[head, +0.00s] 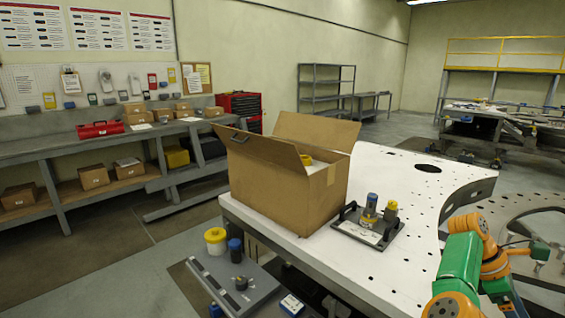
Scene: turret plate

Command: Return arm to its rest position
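A folded orange and green arm (462,262), which appears to be my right arm, shows at the lower right. It stands beside the right edge of the white table (385,190), and I cannot make out gripper fingers on it. My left arm and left gripper are not in view. An open cardboard box (285,195) stands on the white table, with something pale partly visible inside.
A grey cart top (265,292) at the lower front carries a yellow-lidded jar (215,241) and small dark items. A perforated metal plate (465,208) lies right of the table. A workbench (60,150) runs along the left wall. The floor at lower left is clear.

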